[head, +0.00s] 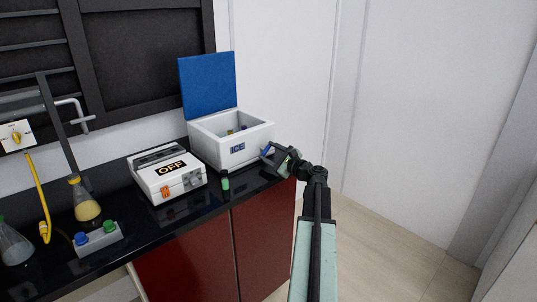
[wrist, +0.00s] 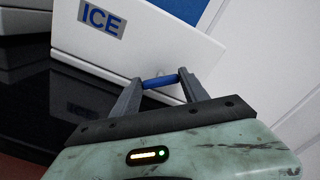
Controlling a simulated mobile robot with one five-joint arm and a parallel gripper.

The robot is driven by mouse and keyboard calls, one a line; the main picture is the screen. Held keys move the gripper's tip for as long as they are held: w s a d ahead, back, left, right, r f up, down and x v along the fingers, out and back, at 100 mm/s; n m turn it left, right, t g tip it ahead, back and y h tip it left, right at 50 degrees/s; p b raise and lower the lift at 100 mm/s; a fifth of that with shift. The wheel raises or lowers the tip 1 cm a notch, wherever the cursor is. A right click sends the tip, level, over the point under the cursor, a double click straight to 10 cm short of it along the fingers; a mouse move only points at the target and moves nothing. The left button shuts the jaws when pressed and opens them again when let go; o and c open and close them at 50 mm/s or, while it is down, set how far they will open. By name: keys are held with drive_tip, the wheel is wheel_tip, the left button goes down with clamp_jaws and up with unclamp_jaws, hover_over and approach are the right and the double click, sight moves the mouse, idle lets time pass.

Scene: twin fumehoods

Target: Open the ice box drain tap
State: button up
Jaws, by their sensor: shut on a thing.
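The white ice box (head: 205,142) stands on the black counter with its blue lid (head: 207,80) raised and an ICE label on its front. In the wrist view the ice box front (wrist: 145,40) fills the top. The blue drain tap (wrist: 161,82) is low on the front at its right side. My gripper (wrist: 163,88) is shut on the blue tap handle, with one finger at each end of it. In the head view my gripper (head: 277,154) is at the front right corner of the box. The tap's spout is hidden.
A white device marked OFF (head: 167,174) and a small green-capped vial (head: 225,182) stand left of my gripper. A rack with blue and green caps (head: 98,239), a yellow flask (head: 85,207) and another flask (head: 13,246) are farther left. The floor at right is clear.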

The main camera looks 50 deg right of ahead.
drive_tip(key=shift+r, duration=0.1)
drive_tip(key=o, duration=1.4)
drive_tip(key=shift+c, duration=0.2)
drive_tip(key=shift+s, duration=0.1)
drive_tip(key=s, duration=0.7)
drive_tip(key=shift+s+a, duration=0.25)
drive_tip(key=shift+a, duration=0.05)
